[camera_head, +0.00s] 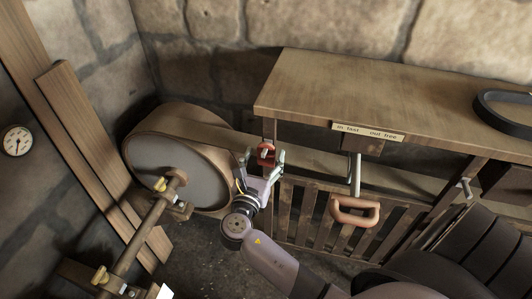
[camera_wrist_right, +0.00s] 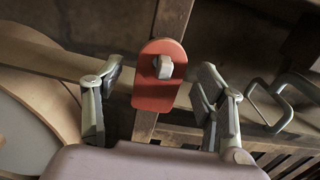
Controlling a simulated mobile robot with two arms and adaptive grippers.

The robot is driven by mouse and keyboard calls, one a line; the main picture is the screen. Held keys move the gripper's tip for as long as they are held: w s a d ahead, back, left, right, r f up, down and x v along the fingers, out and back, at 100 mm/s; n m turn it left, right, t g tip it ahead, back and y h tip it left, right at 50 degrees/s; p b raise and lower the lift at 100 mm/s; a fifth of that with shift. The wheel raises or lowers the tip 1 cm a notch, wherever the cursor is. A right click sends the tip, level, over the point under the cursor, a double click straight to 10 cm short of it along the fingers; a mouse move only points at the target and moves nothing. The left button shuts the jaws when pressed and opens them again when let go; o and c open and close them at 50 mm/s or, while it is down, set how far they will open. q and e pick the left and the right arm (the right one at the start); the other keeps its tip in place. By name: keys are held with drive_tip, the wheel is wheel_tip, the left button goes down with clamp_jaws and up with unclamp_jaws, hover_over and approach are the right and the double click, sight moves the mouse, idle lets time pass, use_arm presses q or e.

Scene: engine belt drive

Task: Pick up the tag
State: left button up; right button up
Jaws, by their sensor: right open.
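The tag is a red plate with a rounded top (camera_wrist_right: 156,98), set against a wooden post in the right wrist view. In the head view the tag (camera_head: 265,151) is small and red at the bench's left post. My right gripper (camera_head: 264,157) is open around it. In the right wrist view my right gripper's fingers (camera_wrist_right: 156,86) stand on either side of the tag, with gaps showing on both sides. My left gripper is not in view.
A wooden bench (camera_head: 300,85) bears a label plate (camera_head: 368,131) and a dark ring (camera_head: 505,112). A lever with an orange-brown handle (camera_head: 354,210) hangs to the right. A large belt drum (camera_head: 175,170) stands close left. A slatted panel (camera_head: 310,215) is below.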

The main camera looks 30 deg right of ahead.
drive_tip(key=shift+x, duration=1.2)
drive_tip(key=shift+c, duration=0.4)
drive_tip(key=c, duration=1)
